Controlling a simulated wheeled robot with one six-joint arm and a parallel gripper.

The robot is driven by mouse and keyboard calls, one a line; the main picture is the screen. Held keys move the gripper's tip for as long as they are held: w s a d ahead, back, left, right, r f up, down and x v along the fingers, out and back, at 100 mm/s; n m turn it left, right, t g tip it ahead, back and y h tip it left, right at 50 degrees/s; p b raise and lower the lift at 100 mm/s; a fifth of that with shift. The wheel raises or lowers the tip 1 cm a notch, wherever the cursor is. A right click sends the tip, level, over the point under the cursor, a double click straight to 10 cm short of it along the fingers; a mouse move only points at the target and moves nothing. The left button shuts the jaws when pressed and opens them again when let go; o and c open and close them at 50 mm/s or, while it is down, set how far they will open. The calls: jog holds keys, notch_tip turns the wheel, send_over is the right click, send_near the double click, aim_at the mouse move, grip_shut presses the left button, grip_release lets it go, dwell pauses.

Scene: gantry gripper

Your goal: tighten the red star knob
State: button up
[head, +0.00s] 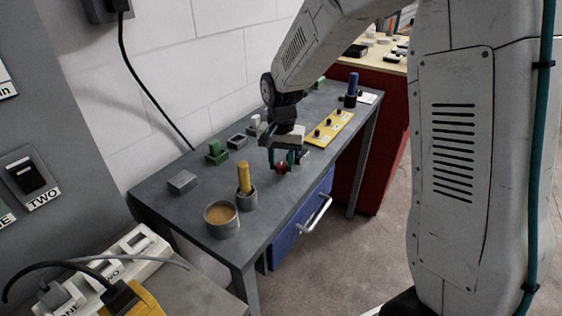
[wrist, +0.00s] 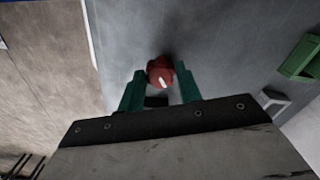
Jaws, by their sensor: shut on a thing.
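The red star knob (head: 281,168) sits low over the grey workbench, toward its front edge. In the wrist view the red knob (wrist: 160,72) shows between the green fingertips, with a pale mark on its top. My gripper (head: 286,160) points down at the knob, with one finger on each side of it, and it is shut on the knob. It also shows in the wrist view (wrist: 161,85). What lies under the knob is hidden.
On the grey workbench (head: 160,207) stand a round cup (head: 221,220), a holder with a yellow handle (head: 244,178), a green block (head: 216,152) and a yellow strip with dark knobs (head: 330,129). A blue drawer (head: 290,236) with a metal handle is below. Bare bench lies left of my gripper.

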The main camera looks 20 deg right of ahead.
aim_at(282, 165)
jog(key=m, duration=0.6)
jog(key=shift+m, duration=0.3)
jog(key=m, duration=1.1)
jog(key=shift+m, duration=0.3)
jog(key=m, duration=0.6)
jog(key=o, duration=1)
notch_tip(282, 165, up, 8)
jog(key=shift+f, duration=0.1)
